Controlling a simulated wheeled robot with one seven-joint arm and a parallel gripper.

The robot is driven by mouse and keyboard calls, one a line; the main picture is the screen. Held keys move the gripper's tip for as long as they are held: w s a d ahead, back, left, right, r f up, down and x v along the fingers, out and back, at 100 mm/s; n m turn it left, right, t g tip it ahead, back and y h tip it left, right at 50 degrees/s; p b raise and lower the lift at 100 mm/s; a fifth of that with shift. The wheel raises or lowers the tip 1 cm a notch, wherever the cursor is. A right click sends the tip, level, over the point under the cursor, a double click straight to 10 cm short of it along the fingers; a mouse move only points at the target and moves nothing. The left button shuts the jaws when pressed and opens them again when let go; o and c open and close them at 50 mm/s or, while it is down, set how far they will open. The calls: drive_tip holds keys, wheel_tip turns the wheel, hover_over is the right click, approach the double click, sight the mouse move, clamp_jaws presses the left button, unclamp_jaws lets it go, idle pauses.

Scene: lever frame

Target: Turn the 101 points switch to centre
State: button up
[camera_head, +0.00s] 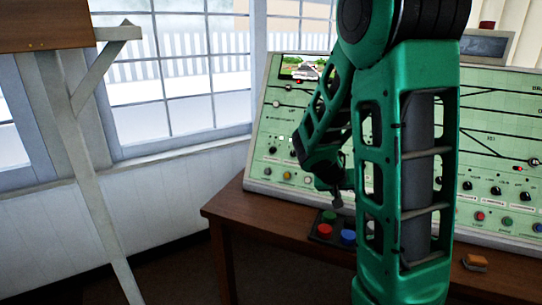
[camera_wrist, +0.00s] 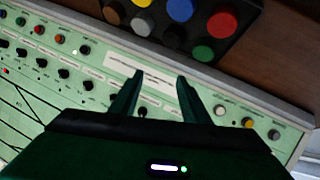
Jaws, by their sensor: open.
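The green control panel (camera_head: 285,120) carries rows of small black rotary switches. The lettering is too small for me to tell which switch is 101. In the wrist view the panel (camera_wrist: 90,100) appears tilted, with black switches (camera_wrist: 64,73) to the left of my gripper. My gripper (camera_wrist: 158,80) is open and empty over the panel, its fingers apart on either side of part of a white label (camera_wrist: 150,78). A dark knob (camera_wrist: 143,112) shows between the fingers, partly hidden by my gripper body. In the head view my own arm hides the panel's middle.
A dark box with large coloured buttons (camera_wrist: 185,30) stands in front of the panel on the brown desk (camera_head: 232,203). A small orange-brown object (camera_head: 475,262) lies on the desk at right. A pale wooden post and brace (camera_head: 85,150) stand at left, by the windows.

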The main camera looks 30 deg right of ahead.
drive_tip(key=w+d+n+t+h, duration=0.2)
drive_tip(key=w+t+h, duration=0.1)
drive_tip(key=w, duration=0.7)
drive_tip(key=n+t+y, duration=0.3)
drive_tip(key=n+t, duration=0.6)
drive_tip(key=t, duration=0.1)
approach(272, 150)
drive_tip(key=x, duration=0.8)
drive_tip(key=shift+a, duration=0.1)
drive_tip(key=c, duration=1.1)
